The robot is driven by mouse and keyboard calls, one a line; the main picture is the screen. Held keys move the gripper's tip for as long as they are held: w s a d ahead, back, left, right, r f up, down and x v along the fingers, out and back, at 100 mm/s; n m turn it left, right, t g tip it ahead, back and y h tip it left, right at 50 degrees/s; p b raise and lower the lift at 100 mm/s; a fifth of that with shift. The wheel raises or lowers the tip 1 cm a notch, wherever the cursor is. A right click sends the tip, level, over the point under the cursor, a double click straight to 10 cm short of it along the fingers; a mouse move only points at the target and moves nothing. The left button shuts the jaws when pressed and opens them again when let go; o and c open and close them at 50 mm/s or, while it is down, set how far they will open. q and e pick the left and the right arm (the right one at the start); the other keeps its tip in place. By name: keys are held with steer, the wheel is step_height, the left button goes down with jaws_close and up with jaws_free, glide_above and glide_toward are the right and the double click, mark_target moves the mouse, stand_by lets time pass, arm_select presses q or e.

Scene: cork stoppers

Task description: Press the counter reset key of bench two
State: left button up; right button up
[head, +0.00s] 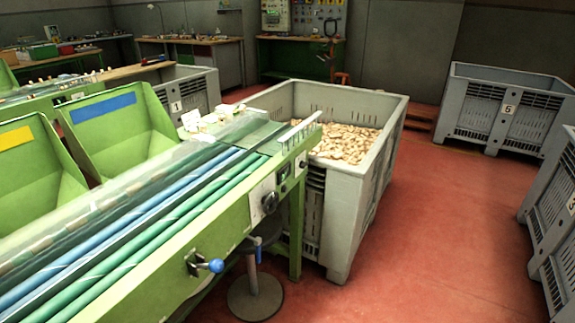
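A green sorting bench (222,232) with blue and green rollers runs from the lower left to the middle. Near its far end, its side carries a light plate with a black rotary knob (270,202), a small dark box (284,173) that may be a counter, and a small white plate (301,163). I cannot make out a reset key or a bench number at this size. A lever with a blue ball (215,265) sticks out lower on the same side. Neither of my grippers is in view.
A grey crate (352,183) of cork stoppers stands against the bench's far end. A round-based stool (254,295) stands below the bench side. Grey crates marked 5 (478,105) and 3 (560,215) stand at right. The red floor (440,235) between is clear.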

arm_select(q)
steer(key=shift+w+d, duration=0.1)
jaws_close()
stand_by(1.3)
